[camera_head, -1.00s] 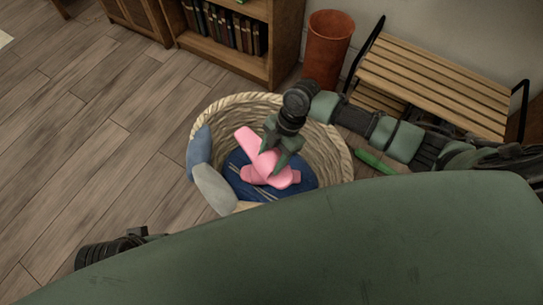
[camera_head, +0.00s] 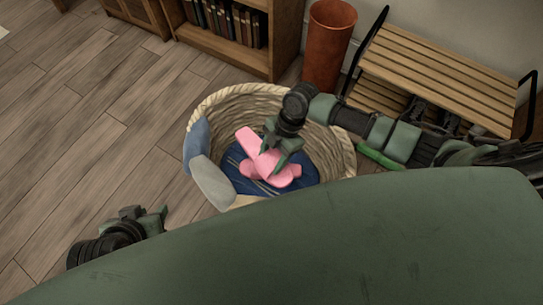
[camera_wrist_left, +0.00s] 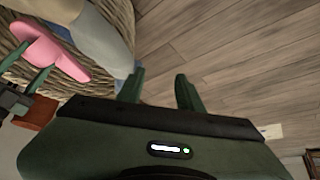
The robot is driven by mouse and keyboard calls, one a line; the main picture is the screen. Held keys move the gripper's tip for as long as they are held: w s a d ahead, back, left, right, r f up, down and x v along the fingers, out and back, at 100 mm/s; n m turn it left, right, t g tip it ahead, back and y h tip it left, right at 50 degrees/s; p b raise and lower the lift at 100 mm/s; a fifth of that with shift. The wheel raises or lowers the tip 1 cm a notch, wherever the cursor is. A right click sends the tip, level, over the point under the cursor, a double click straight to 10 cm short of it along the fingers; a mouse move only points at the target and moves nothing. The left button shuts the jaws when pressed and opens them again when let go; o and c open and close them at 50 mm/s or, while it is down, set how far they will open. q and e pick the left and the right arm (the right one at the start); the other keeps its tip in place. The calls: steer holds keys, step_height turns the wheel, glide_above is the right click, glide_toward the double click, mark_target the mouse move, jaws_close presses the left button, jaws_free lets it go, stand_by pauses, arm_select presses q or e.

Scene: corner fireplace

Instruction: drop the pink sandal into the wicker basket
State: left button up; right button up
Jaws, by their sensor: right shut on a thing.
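The wicker basket (camera_head: 335,140) stands on the floor in front of my body, with blue cloth (camera_head: 238,158) inside and blue and grey pieces over its left rim. My right gripper (camera_head: 276,157) is inside the basket's opening, shut on the pink sandal (camera_head: 248,139). A second pink piece lies under or against it; I cannot tell whether it is a separate sandal. The pink sandal also shows in the left wrist view (camera_wrist_left: 38,50). My left gripper (camera_head: 158,218) is at the lower left, away from the basket. In the left wrist view its two fingers (camera_wrist_left: 160,92) are apart with nothing between them.
A bookcase (camera_head: 285,35) with books and a brown bin (camera_head: 328,40) stand behind the basket. A slatted wooden rack (camera_head: 430,80) is at the right. A green object (camera_head: 380,157) lies right of the basket. The floor at left is clear.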

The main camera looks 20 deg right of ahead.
steer(key=o, duration=1.5)
arm_select(q)
steer(key=shift+s, duration=0.1)
arm_select(e)
steer(key=shift+r, duration=0.15)
steer(key=shift+p+v, duration=0.45)
steer(key=shift+v, duration=0.75)
steer(key=p+v, duration=0.1)
steer(key=v, duration=0.3)
steer(key=shift+d, duration=0.1)
steer(key=shift+w+d+r, duration=0.1)
steer(key=shift+d+r, duration=0.1)
steer(key=shift+r, duration=0.35)
arm_select(q)
steer(key=s+g, duration=0.1)
steer(key=s+a+g, duration=0.1)
steer(key=s, duration=0.3)
steer(key=shift+a+g+y, duration=0.3)
steer(key=shift+g, duration=0.1)
steer(key=shift+s, duration=0.1)
